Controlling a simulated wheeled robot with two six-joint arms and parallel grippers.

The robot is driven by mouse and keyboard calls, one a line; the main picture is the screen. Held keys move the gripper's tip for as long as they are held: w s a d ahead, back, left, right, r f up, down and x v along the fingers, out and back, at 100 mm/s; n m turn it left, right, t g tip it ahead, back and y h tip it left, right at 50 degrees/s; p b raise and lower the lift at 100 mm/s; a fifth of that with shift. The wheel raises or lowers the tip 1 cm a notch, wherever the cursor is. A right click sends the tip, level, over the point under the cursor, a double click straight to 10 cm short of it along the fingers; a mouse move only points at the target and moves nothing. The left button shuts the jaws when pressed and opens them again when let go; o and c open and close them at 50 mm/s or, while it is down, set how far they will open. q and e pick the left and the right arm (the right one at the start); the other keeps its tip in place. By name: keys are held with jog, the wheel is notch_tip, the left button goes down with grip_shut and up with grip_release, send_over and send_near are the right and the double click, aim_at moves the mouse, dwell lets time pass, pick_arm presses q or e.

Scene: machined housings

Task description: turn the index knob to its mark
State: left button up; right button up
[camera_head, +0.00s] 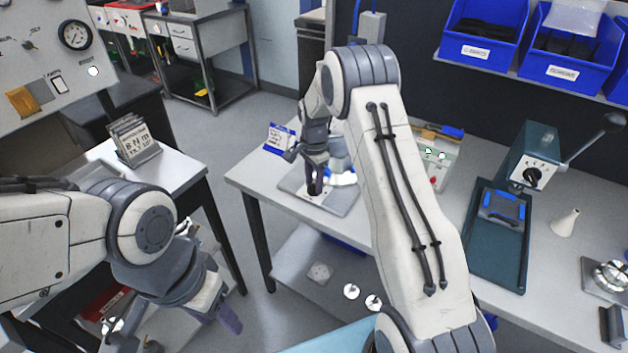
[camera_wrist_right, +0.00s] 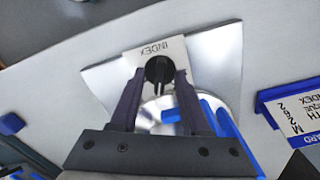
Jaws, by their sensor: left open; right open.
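The black index knob (camera_wrist_right: 158,68) shows in the right wrist view on a pale plate lettered INDEX (camera_wrist_right: 150,48). The plate is on a grey metal base (camera_wrist_right: 215,55), which also lies on the bench in the head view (camera_head: 345,205). My right gripper (camera_wrist_right: 160,80) is open, with the knob between its fingertips in the picture; I cannot tell whether they touch it. In the head view my right gripper (camera_head: 315,182) hangs over the base and hides the knob. Its mark cannot be made out. My left gripper (camera_head: 228,318) is open and empty, low at the left.
A round silver part with blue (camera_wrist_right: 165,115) is close to the knob. A blue-edged card (camera_head: 280,139) stands left of the base. A box with green and red buttons (camera_head: 437,155) and a green press (camera_head: 495,235) stand to the right.

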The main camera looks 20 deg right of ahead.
grip_shut()
dwell(0.3)
jog(key=n, duration=0.4)
jog(key=shift+n, duration=2.3)
grip_release()
